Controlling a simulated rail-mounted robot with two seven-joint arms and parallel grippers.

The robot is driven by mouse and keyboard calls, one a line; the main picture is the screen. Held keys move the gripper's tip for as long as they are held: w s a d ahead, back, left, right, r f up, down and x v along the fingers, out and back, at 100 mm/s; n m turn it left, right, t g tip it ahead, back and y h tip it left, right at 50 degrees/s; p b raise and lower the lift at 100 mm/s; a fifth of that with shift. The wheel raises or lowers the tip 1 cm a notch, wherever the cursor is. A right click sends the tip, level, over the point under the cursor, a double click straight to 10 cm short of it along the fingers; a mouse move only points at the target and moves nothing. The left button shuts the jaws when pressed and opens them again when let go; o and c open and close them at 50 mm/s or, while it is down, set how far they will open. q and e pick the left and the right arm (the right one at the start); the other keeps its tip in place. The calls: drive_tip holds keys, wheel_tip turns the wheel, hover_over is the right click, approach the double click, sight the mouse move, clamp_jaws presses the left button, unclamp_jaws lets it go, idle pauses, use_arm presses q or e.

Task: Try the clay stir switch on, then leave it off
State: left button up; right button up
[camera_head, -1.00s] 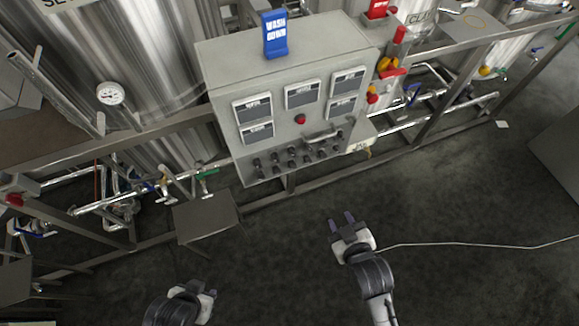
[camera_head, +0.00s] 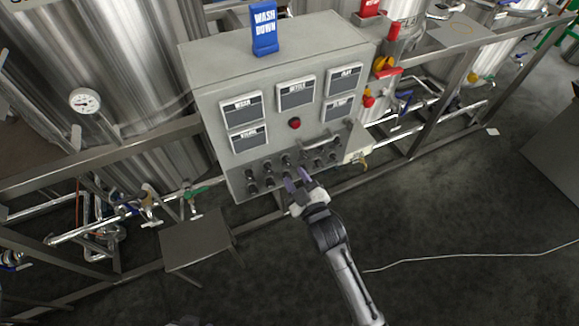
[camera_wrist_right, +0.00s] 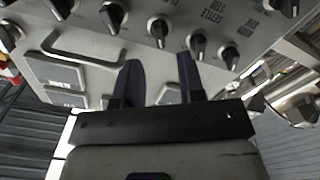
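The grey control panel (camera_head: 275,140) carries rows of black rotary switches (camera_head: 268,167) along its lower front. Their labels are too small to read in the head view, so I cannot tell which is the clay stir switch. My right gripper (camera_head: 297,183) is in front of the lower switch row and hides part of it. In the right wrist view its two dark fingers (camera_wrist_right: 157,78) are spread with nothing between them. A black switch (camera_wrist_right: 158,31) lies just beyond the fingertips, with more on both sides. My left gripper is out of view.
Display plates, a red button (camera_head: 294,124) and a metal handle (camera_head: 326,139) are on the panel. A blue wash down sign (camera_head: 264,30) stands on top. A small grey table (camera_head: 195,243) is at lower left.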

sight(288, 164)
drive_tip(key=shift+b+x, duration=0.3)
drive_tip(key=shift+x, duration=2)
drive_tip(key=shift+c, duration=0.4)
clamp_jaws()
